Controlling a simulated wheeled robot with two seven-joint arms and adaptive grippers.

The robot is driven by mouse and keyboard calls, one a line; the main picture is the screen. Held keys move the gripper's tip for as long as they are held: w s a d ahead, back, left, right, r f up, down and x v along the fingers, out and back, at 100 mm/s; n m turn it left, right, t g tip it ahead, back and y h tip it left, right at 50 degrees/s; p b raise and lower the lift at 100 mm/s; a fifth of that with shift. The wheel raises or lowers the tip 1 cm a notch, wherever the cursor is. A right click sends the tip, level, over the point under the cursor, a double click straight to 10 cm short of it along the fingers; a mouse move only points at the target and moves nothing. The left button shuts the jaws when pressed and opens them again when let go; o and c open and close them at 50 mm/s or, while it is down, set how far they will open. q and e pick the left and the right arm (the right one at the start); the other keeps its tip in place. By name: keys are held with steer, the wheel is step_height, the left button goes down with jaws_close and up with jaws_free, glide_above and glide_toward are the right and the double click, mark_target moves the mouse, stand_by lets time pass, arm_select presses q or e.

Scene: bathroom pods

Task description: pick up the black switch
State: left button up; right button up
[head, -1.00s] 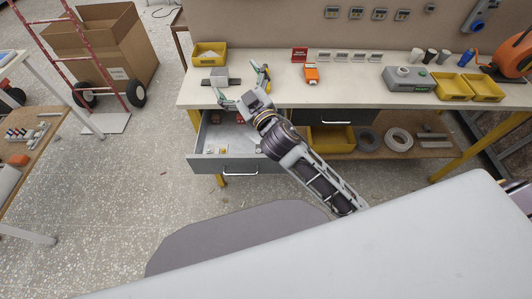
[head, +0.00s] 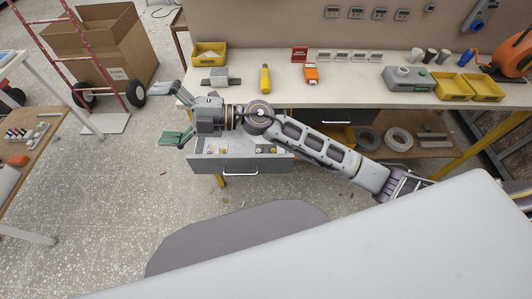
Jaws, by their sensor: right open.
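I cannot make out a black switch for certain. An open grey drawer (head: 240,165) under the bench holds several small items, including a small yellowish piece (head: 223,151) and some small parts at its right end (head: 268,149); they are too small to identify. My right gripper (head: 168,112) is open and empty, its fingers spread and pointing left, just left of the drawer and off the bench's front left corner. Its wrist and forearm pass over the drawer's back and hide part of its inside. My left gripper is not in view.
The bench top (head: 345,93) carries a grey block on a dark base (head: 220,77), a yellow tool (head: 265,79), an orange device (head: 311,73), a red sign (head: 299,54) and yellow bins (head: 208,54). A hand truck (head: 75,60) stands at left. Floor before the drawer is clear.

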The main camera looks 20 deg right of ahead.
steer(key=d+f+n+g+h, duration=0.25)
steer(key=f+h, duration=0.25)
steer(key=f, duration=0.3)
steer(key=d+f+n+g+h, duration=0.2)
steer(key=d+f+n+h, duration=0.15)
steer(key=f, duration=0.45)
steer(key=w+d+f+h, duration=0.1)
steer(key=d+h, duration=0.1)
steer(key=d, duration=0.1)
steer(key=w+d+f+m+h, duration=0.1)
steer(key=d+f+h, duration=0.1)
steer(key=d, duration=0.1)
steer(key=d+f+h, duration=0.2)
steer(key=d, duration=0.1)
steer(key=shift+w+d+m, duration=0.3)
steer(key=shift+w+d, duration=0.05)
steer(key=shift+w, duration=0.05)
steer(key=w+d+m+h, duration=0.1)
steer(key=w+d+h, duration=0.3)
steer(key=d, duration=0.6)
steer(key=shift+t+h, duration=0.35)
steer(key=shift+h, duration=0.1)
steer(key=f, duration=0.8)
steer(key=shift+s+d+f, duration=0.25)
steer(key=shift+d+f, duration=0.05)
steer(key=shift+f, duration=0.1)
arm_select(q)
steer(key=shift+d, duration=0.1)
arm_select(e)
steer(key=shift+f, duration=0.1)
